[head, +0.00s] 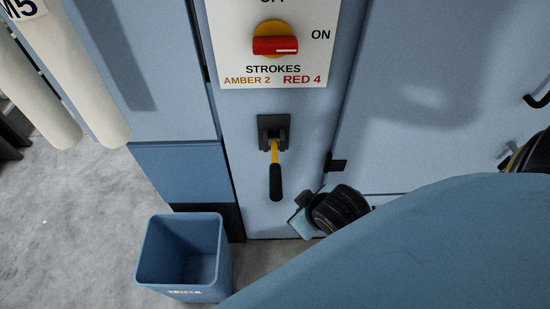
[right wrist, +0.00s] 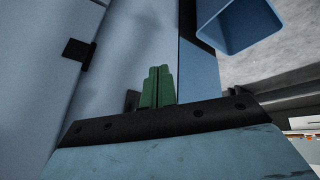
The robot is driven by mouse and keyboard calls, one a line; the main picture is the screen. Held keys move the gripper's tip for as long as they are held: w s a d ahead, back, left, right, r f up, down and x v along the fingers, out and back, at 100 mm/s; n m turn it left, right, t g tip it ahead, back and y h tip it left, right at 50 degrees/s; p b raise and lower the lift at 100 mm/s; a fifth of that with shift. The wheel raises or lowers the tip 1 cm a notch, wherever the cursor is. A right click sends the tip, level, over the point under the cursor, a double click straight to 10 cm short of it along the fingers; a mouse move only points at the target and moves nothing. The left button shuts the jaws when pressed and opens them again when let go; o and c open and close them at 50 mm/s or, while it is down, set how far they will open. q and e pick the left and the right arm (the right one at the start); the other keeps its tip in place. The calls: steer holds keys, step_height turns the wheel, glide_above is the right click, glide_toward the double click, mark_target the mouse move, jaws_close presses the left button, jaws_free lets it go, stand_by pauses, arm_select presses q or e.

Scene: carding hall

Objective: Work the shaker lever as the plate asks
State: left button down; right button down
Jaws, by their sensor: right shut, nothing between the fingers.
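The shaker lever (head: 276,178) has a yellow shaft and a black grip. It hangs down from a black bracket (head: 274,132) on the blue panel. The white plate (head: 235,62) above reads "STROKES", "AMBER 2" and "RED 4". Its red knob (head: 275,46) on a yellow disc lies level, its white mark towards "ON". My right gripper is low and right of the lever, apart from it; in the head view its fingers are hidden behind my wrist. In the right wrist view its green fingers (right wrist: 157,88) are together and empty. My left gripper is out of view.
A blue open bin (head: 182,250) stands on the grey floor, lower left of the lever; it also shows in the right wrist view (right wrist: 240,28). A small black latch (head: 335,163) sticks out right of the lever. Cream-coloured pipes (head: 75,75) stand at left.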

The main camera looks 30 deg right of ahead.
steer(key=w+d+r+n+t+h, duration=0.1)
steer(key=w+r+n+t, duration=0.2)
steer(key=w+r+t, duration=0.35)
steer(key=w+d+r+n+t, duration=0.2)
steer(key=w+r+n+t, duration=0.15)
steer(key=w+r, duration=0.6)
steer(key=a+r+n+t+y, duration=0.55)
steer(key=r+n, duration=0.25)
steer(key=r, duration=0.4)
steer(key=s+a+n+g+y, duration=0.2)
steer(key=a+n+g+y, duration=0.35)
steer(key=n, duration=0.55)
steer(key=s+a+n+g+y, duration=0.2)
steer(key=a+n+g+y, duration=0.4)
steer(key=n, duration=0.6)
steer(key=w+d+f+n+g+h, duration=0.1)
steer(key=d+f+n+g+h, duration=0.1)
steer(key=d+f+h, duration=0.3)
steer(key=w+d+f+n+g+h, duration=0.1)
steer(key=d+f+n+h, duration=0.3)
steer(key=d, duration=0.7)
steer(key=f+g+h, duration=0.1)
steer(key=h, duration=0.1)
steer(key=shift+w+d+f+h, duration=0.2)
steer(key=shift+w+d+h, duration=0.05)
steer(key=shift+w+h, duration=0.15)
